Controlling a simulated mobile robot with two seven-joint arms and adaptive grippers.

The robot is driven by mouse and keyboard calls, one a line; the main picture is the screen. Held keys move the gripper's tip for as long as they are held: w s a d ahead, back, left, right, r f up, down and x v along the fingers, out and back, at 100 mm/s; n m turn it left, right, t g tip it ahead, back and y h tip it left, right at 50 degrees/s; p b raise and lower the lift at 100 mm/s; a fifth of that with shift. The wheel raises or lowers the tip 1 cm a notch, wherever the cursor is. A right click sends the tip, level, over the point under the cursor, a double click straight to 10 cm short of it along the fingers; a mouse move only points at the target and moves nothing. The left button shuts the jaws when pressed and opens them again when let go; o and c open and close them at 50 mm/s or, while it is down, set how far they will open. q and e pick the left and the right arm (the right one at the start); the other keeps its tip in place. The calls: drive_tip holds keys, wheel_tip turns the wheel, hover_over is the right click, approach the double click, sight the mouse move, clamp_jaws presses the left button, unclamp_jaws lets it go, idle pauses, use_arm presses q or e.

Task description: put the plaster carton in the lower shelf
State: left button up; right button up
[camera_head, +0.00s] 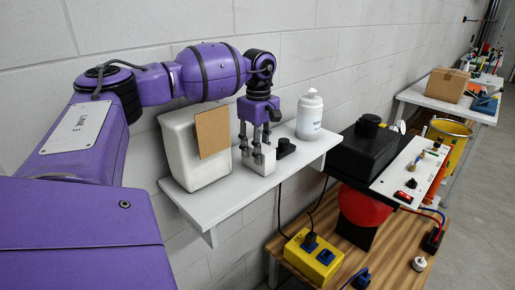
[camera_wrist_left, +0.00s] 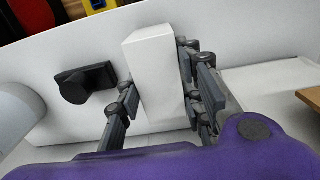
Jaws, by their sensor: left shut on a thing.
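The plaster carton looks to be the small plain white box (camera_head: 262,161) at the white wall shelf (camera_head: 232,200). My left gripper (camera_head: 263,150) comes down on it from above and is shut on it. In the left wrist view the white carton (camera_wrist_left: 151,70) stands between the finger pads of my left gripper (camera_wrist_left: 155,95). Its base is at the shelf surface; I cannot tell whether it touches. A wooden surface (camera_head: 390,262) lies lower down, to the right; I cannot tell whether this is the lower shelf. My right gripper is not in view.
A large white container (camera_head: 185,160) with a brown panel stands left of the carton. A small black knobbed object (camera_head: 285,147) and a white bottle (camera_head: 310,116) stand to its right. A black machine (camera_head: 364,155) and a yellow power box (camera_head: 313,258) are farther right and lower.

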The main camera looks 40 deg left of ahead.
use_arm(q)
drive_tip(key=shift+f, duration=0.2)
drive_tip(key=o, duration=1.3)
drive_tip(key=shift+c, duration=0.2)
drive_tip(key=shift+r, duration=0.15)
